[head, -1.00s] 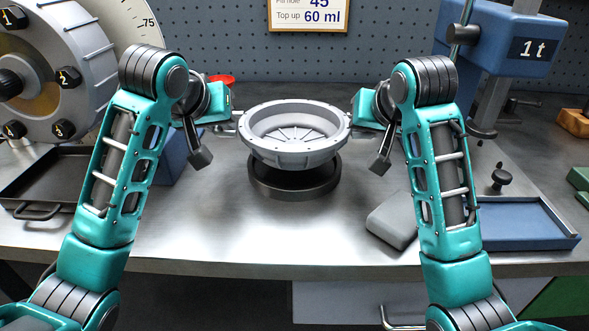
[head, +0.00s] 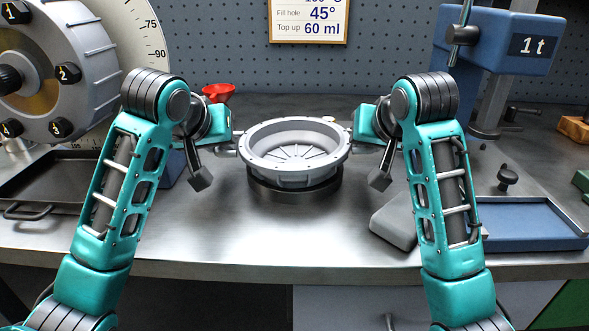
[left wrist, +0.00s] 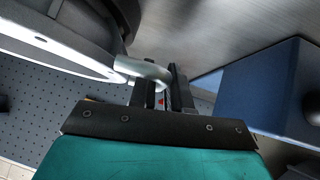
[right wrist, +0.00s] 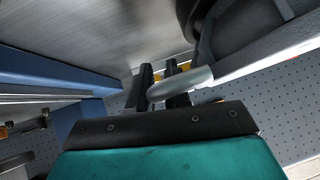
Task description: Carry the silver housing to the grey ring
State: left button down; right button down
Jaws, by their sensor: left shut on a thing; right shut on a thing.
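The silver housing (head: 294,170) is a round, ribbed bowl held level between my two grippers in the head view. Below it is a dark grey ring (head: 296,194), partly hidden by the housing; I cannot tell whether they touch. My left gripper (head: 236,146) is shut on the housing's left handle, a curved lug (left wrist: 145,72) seen in the left wrist view. My right gripper (head: 352,143) is shut on the right handle, also a curved lug (right wrist: 180,84) in the right wrist view. The housing's underside is mostly hidden.
A red funnel (head: 218,92) stands behind my left gripper. A black tray (head: 45,200) is at left, a blue tray (head: 530,225) at right, and a grey block (head: 394,220) near the front. A blue press (head: 500,42) stands back right. The front middle is clear.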

pick_arm(q)
jog(key=c, duration=1.1)
grip_release()
jog(key=shift+f, duration=0.35)
pick_arm(e)
jog(key=c, duration=1.1)
grip_release()
notch_tip(320, 180, down, 2)
jog(key=shift+s+f, duration=0.1)
jog(key=shift+a, duration=0.1)
pick_arm(q)
jog(key=shift+s, duration=0.1)
pick_arm(e)
jog(key=shift+g, duration=0.3)
pick_arm(q)
jog(key=v, duration=0.8)
jog(key=shift+r, duration=0.3)
pick_arm(e)
jog(key=shift+w+r+v, duration=0.15)
jog(key=shift+v, duration=1.45)
jog(key=shift+w+r+v, duration=0.15)
jog(key=shift+v, duration=1.4)
jog(key=shift+w+r+v, duration=0.15)
jog(key=shift+v, duration=1.45)
